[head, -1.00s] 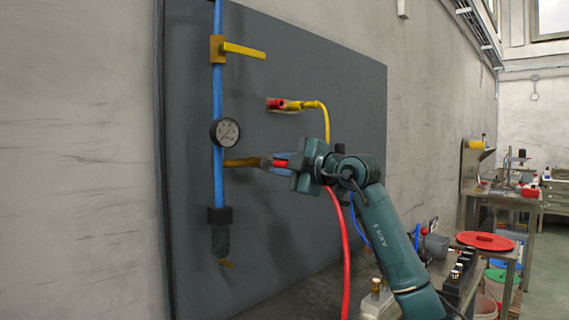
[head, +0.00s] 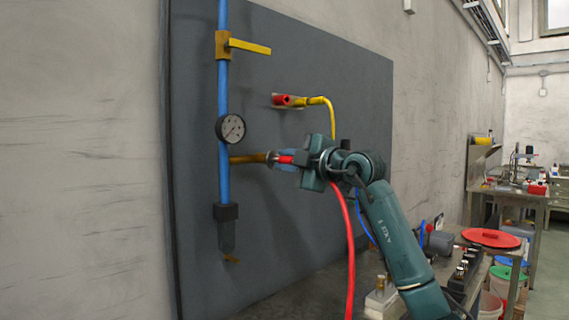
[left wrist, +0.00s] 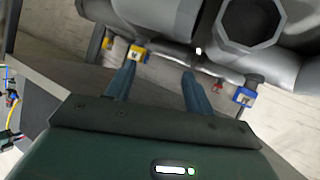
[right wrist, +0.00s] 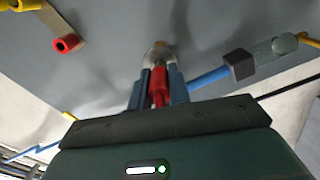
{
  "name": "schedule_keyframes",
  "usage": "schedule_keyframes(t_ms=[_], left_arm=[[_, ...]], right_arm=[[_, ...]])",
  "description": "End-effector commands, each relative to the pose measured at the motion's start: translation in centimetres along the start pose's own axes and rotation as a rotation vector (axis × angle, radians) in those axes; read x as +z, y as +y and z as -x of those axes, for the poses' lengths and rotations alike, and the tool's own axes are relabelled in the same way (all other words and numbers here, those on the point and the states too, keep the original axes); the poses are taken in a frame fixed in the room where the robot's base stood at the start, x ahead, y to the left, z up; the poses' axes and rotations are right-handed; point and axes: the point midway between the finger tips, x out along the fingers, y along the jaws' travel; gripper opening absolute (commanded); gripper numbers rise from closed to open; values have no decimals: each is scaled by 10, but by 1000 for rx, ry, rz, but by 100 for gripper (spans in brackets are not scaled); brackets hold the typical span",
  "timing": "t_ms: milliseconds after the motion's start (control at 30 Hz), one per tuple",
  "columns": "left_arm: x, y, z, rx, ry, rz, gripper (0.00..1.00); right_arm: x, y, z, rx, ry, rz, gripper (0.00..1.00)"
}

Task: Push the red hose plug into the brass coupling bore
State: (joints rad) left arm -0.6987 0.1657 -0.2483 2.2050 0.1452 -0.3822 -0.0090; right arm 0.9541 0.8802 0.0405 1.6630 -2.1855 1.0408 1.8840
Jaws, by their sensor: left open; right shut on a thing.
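My right gripper (right wrist: 160,88) is shut on the red hose plug (right wrist: 159,97), which sits between its blue fingers. In the head view the plug (head: 286,160) lies level, its front end at the silver collar on the end of the brass coupling (head: 247,158). In the right wrist view the coupling (right wrist: 158,52) is straight ahead of the plug and in line with it. The bore is hidden, so I cannot tell whether the plug's tip is inside. My left gripper (left wrist: 160,72) is open and empty; it does not show in the head view.
A pressure gauge (head: 230,128) and a yellow valve handle (head: 250,46) sit on the blue pipe left of my gripper. A yellow hose with a red-ended fitting (head: 282,100) is just above. The red hose (head: 351,250) hangs below my right wrist.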

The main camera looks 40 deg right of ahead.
Motion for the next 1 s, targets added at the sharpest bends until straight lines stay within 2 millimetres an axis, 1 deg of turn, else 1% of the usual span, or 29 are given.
schedule_keyframes(t_ms=[600, 1000], left_arm=[[13, -2, -6, 0, 0, 0, 53], [12, -2, -6, 0, 0, 0, 53]], right_arm=[[0, 0, 24, 1, 0, 1, 0], [0, 0, 25, 0, 0, 0, 0]])
